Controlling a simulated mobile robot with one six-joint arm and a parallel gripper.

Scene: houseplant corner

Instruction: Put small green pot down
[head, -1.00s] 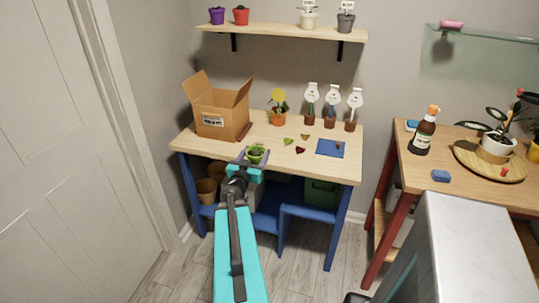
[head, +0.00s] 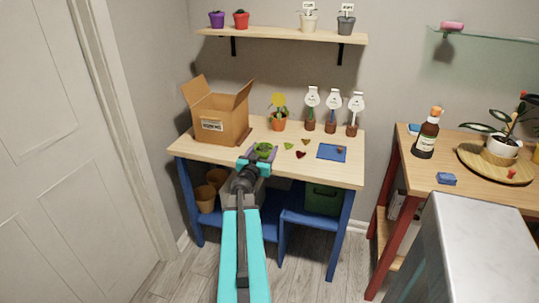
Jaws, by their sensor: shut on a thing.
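The small green pot (head: 263,150) shows as a green patch between the fingers of my gripper (head: 262,155), above or at the front part of the light wooden table (head: 205,151). My gripper is shut on it and hides most of the pot. I cannot tell whether the pot's base touches the tabletop.
Several small leaf-like pieces (head: 300,154) lie just right of the gripper, by a blue mat (head: 326,153). Behind stand an open cardboard box (head: 220,118), an orange pot with a yellow flower (head: 278,124) and labelled brown pots (head: 331,127). Bare wood lies at the table's front left.

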